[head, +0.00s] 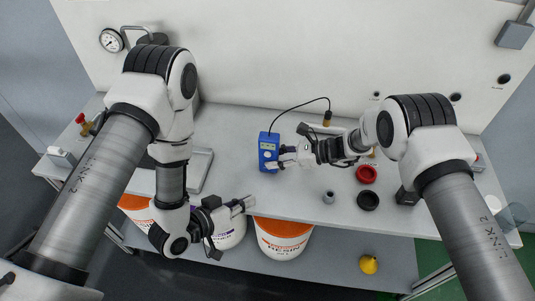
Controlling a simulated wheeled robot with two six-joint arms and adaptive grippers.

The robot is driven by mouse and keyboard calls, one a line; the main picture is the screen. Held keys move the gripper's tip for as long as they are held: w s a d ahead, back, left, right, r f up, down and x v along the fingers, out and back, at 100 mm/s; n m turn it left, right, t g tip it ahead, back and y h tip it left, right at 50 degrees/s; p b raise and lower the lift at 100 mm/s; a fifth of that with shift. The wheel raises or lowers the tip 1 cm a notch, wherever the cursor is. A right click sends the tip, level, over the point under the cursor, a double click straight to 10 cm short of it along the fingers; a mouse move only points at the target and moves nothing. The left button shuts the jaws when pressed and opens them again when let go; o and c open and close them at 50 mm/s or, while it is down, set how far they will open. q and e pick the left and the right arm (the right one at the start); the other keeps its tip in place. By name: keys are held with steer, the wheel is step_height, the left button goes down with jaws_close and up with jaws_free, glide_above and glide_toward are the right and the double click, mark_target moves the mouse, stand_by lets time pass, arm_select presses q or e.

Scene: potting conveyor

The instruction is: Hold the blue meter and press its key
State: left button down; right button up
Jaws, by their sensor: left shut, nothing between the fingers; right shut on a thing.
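The blue meter (268,145) stands upright at the middle of the bench, with a light screen near its top and a black cable running from it to a probe (327,118) on the right. My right gripper (276,160) comes in from the right and is shut on the meter's lower right side. Its fingers cover part of the meter's front. The key is too small to make out. My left gripper (250,202) is shut and empty near the bench's front edge, below and to the left of the meter, apart from it.
A grey cup (328,197), a red ring (366,174) and a black ring (368,201) are on the bench to the right. Resin buckets (284,240) stand on the shelf below. A pressure gauge (111,40) is at the back left. The bench between the grippers is clear.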

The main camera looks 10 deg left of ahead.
mark_target(268, 154)
arm_select(q)
steer(key=shift+m+h, duration=0.6)
steer(key=shift+h, duration=0.3)
steer(key=d+r, duration=0.1)
steer(key=w+d+r, duration=0.1)
steer(key=r, duration=0.1)
steer(key=shift+d, duration=0.35)
steer(key=shift+w+f, duration=0.1)
steer(key=shift+w, duration=4.25)
steer(key=shift+w, duration=0.4)
steer(key=shift+w, duration=0.4)
steer(key=shift+s, duration=0.8)
